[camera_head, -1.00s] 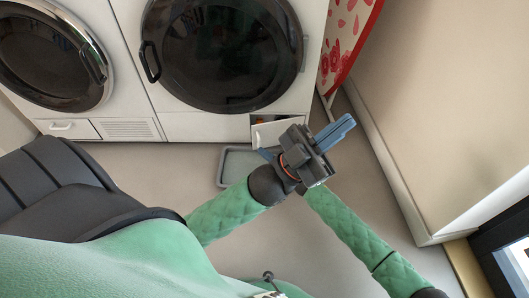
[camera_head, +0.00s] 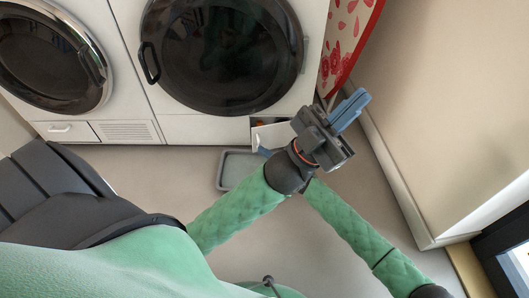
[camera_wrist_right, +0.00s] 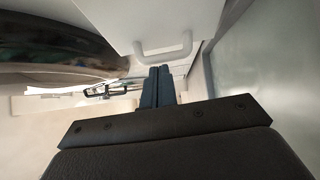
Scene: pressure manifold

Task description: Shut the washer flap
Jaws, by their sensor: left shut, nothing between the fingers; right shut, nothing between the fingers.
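The washer flap (camera_head: 268,136) is a small white panel at the bottom right of the right-hand machine. It stands ajar, with a dark gap and a bit of orange above it; my grippers hide its right part. In the right wrist view, a white panel with a bar handle (camera_wrist_right: 165,48) is just beyond my fingers. My left gripper (camera_head: 349,109) is shut and empty, right of the flap, its blue fingers pointing up and right. My right gripper (camera_head: 265,152) is mostly hidden behind the left; its blue tip shows just below the flap. It is shut and empty in the right wrist view (camera_wrist_right: 158,85). I cannot tell whether it touches the flap.
The washer's dark round door (camera_head: 225,55) is above the flap. Another machine (camera_head: 50,60) stands to the left. A shallow grey tray (camera_head: 221,172) lies on the floor below. A red-and-white patterned board (camera_head: 345,40) and a beige wall (camera_head: 450,90) bound the right side.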

